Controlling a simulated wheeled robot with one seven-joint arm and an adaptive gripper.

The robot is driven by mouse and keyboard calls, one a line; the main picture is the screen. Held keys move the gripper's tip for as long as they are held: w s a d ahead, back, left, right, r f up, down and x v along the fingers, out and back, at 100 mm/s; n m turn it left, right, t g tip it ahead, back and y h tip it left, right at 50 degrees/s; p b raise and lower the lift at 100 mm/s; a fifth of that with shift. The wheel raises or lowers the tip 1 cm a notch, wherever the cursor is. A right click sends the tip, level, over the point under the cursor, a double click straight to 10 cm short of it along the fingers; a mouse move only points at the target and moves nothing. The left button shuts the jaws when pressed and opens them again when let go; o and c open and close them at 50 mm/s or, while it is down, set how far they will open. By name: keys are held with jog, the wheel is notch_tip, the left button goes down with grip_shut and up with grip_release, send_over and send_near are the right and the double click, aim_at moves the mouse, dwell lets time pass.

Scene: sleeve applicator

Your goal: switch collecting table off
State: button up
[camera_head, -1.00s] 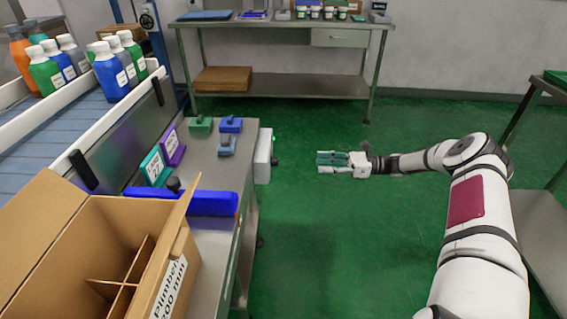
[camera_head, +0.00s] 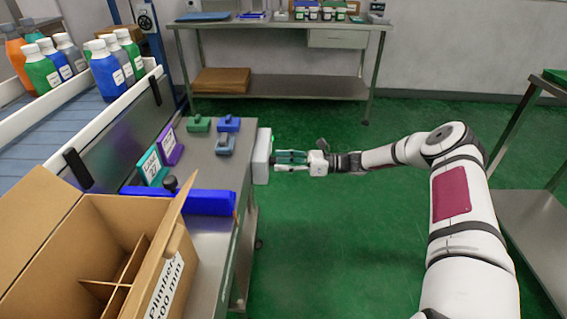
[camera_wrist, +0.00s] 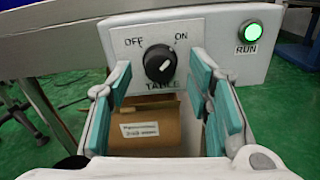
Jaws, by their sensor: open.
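The collecting table (camera_head: 218,170) is the steel table at the left in the head view. A white switch box (camera_head: 262,156) is on its right side. In the wrist view the box's panel (camera_wrist: 215,45) carries a black rotary knob (camera_wrist: 159,64) labelled TABLE, with OFF at left and ON at right. The knob's white mark points up and right, toward ON. A green RUN lamp (camera_wrist: 250,32) is lit. My gripper (camera_head: 277,158) is open in front of the box; in the wrist view its teal-padded fingers (camera_wrist: 165,95) stand either side of and below the knob, seemingly not gripping it.
A cardboard box (camera_head: 110,240) with dividers stands at the left front. Bottles (camera_head: 107,68) stand on the conveyor (camera_head: 60,125). A blue bar (camera_head: 195,201) lies on the table. Green floor (camera_head: 330,230) is free at the right. A cardboard carton (camera_wrist: 150,125) shows below the panel.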

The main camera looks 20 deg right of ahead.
grip_shut()
jog(key=shift+n, duration=0.3)
jog(key=n+b, duration=0.4)
jog(key=n, duration=1.3)
jog(key=shift+b, duration=0.4)
jog(key=shift+n, duration=0.3)
